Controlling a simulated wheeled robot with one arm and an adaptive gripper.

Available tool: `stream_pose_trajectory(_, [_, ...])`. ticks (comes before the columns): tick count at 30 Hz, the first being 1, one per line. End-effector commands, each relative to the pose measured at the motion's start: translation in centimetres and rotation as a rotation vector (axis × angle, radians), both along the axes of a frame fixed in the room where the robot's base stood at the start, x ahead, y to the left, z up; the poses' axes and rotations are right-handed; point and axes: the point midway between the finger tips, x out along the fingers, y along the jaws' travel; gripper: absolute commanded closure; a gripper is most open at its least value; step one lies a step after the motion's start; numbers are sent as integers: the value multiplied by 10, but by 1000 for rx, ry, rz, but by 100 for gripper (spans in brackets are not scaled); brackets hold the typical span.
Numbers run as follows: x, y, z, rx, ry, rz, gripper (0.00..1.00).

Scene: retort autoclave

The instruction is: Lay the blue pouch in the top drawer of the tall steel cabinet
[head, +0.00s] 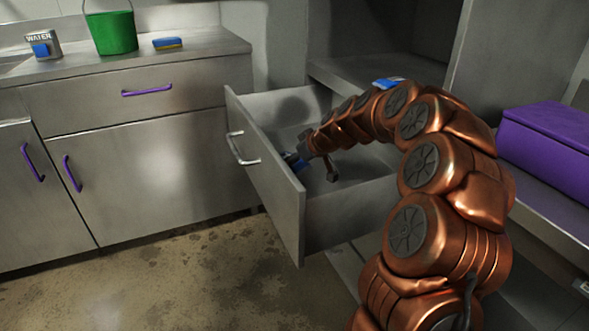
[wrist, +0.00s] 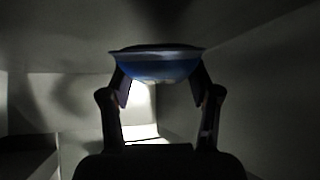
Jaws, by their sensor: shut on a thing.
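The blue pouch (wrist: 155,66) shows in the wrist view between the two fingertips of my gripper (wrist: 158,92), which is shut on it. In the head view my gripper (head: 303,158) is inside the open drawer (head: 350,212), close behind its front panel. A bit of blue shows at the gripper there, and the arm hides the rest. The drawer is pulled out of the steel cabinet (head: 350,70), with a metal handle (head: 240,148) on its front. I cannot tell whether the pouch touches the drawer floor.
A steel counter (head: 200,42) at left holds a green bucket (head: 112,32), a sponge (head: 168,43) and a water box (head: 43,45). A purple box (head: 550,145) sits on a shelf at right. A small blue item (head: 387,83) lies above the drawer, behind my arm.

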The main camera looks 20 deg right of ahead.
Motion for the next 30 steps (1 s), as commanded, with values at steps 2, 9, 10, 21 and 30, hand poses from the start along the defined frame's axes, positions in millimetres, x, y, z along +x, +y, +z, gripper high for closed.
stream_pose_trajectory(2, [-1,0,-15,1,3,1,81])
stream_pose_trajectory(9, [0,-1,-23,-1,-1,-1,81])
stream_pose_trajectory(10, [0,-1,-23,-1,-1,-1,81])
stream_pose_trajectory(21, [0,-1,-27,0,0,-1,26])
stream_pose_trajectory(30, [0,-1,-26,0,0,-1,13])
